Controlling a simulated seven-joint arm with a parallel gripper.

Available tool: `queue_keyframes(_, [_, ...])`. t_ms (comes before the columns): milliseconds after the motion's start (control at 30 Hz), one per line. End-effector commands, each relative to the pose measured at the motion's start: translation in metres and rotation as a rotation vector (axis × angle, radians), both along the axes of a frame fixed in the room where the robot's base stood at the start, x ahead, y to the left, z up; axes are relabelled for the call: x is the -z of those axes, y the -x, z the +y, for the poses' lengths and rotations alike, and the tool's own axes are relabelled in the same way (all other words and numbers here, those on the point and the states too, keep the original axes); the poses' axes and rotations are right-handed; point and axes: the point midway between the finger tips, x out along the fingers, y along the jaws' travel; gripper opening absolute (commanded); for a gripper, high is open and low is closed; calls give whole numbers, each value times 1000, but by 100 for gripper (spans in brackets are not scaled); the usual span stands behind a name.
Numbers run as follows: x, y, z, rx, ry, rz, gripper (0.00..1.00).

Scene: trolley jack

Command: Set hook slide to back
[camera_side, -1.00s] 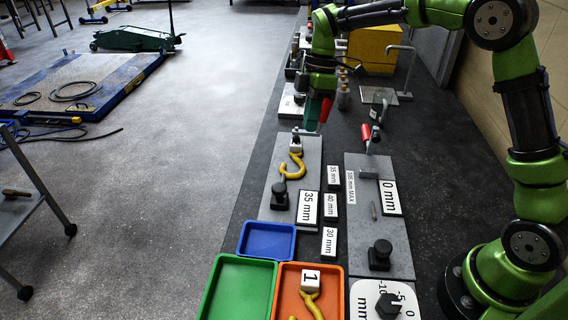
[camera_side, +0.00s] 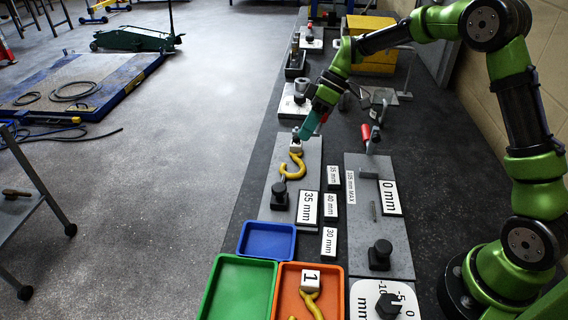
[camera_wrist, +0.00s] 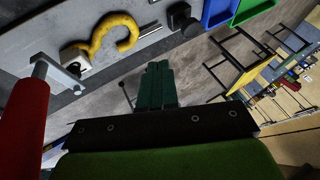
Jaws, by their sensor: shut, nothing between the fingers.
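The yellow hook (camera_side: 293,168) lies on a grey plate (camera_side: 276,207), between a small white-topped block (camera_side: 296,144) at the far end and a black knob (camera_side: 280,194) nearer the camera. The wrist view also shows the hook (camera_wrist: 108,36) at upper left and the black knob (camera_wrist: 181,18). My gripper (camera_side: 304,134) has teal fingers, is tilted down to the left, and is just above and beside the white-topped block; contact is unclear. In the wrist view my gripper (camera_wrist: 157,68) is shut and empty, pointing past the plate's edge.
A red-handled clamp (camera_side: 367,135) stands on the second grey plate (camera_side: 398,240) to the right. Label blocks, including 35 mm (camera_side: 308,207), lie between the plates. Blue (camera_side: 267,240), green (camera_side: 240,290) and orange (camera_side: 338,295) trays sit at the front.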

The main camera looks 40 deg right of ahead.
Motion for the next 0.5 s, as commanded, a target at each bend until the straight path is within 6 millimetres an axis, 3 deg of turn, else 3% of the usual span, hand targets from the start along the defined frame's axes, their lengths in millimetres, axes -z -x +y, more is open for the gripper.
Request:
queue_keyframes(367, [67,-1,47,-3,0,5,0])
queue_keyframes(500, [68,12,64,-3,1,1,0])
